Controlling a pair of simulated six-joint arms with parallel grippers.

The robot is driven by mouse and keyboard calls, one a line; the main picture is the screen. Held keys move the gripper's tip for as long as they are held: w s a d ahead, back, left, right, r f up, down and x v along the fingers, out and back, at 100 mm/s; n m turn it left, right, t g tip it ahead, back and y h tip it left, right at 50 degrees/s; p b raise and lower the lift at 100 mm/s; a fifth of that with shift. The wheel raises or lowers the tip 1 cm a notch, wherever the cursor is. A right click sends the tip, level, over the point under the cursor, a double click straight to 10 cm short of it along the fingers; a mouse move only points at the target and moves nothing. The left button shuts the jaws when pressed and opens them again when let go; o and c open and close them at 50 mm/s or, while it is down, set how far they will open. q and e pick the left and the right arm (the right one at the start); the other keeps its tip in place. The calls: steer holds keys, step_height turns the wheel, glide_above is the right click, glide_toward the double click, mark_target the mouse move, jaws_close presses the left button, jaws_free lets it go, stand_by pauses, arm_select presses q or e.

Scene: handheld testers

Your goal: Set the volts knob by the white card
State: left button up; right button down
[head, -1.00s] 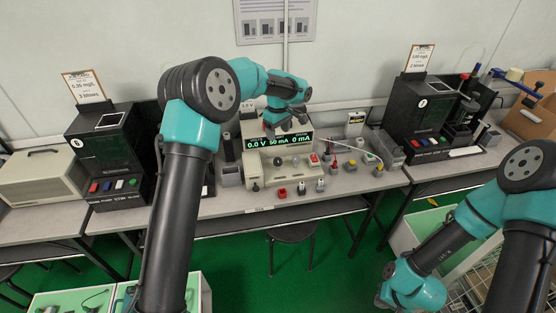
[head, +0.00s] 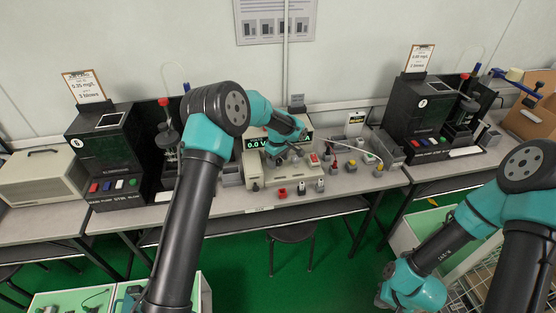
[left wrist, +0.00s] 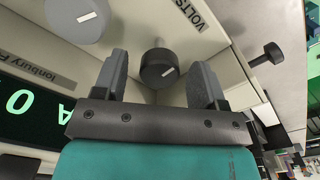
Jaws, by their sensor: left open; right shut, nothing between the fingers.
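The power supply (head: 252,170) stands mid-bench; my left arm covers much of its front, and its green display (head: 257,142) shows 0.0 V. In the left wrist view a dark round knob (left wrist: 158,68) with a white mark sits beside the VOLTS label (left wrist: 190,14). My left gripper (left wrist: 163,82) is open with a finger on either side of this knob, not visibly touching it. A second, grey knob (left wrist: 75,18) shows at the upper left. The white card is hidden behind my left arm. My right gripper (head: 382,298) is low at the bottom right, shut and empty.
Red, grey and yellow plugs (head: 300,188) stand on the bench before the supply. A dark terminal (left wrist: 268,54) sticks out beside the knob. Black testers stand left (head: 110,155) and right (head: 420,115).

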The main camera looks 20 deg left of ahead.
arm_select(q)
steer(key=shift+c, duration=0.2)
steer(key=c, duration=0.9)
steer(key=shift+m, duration=0.3)
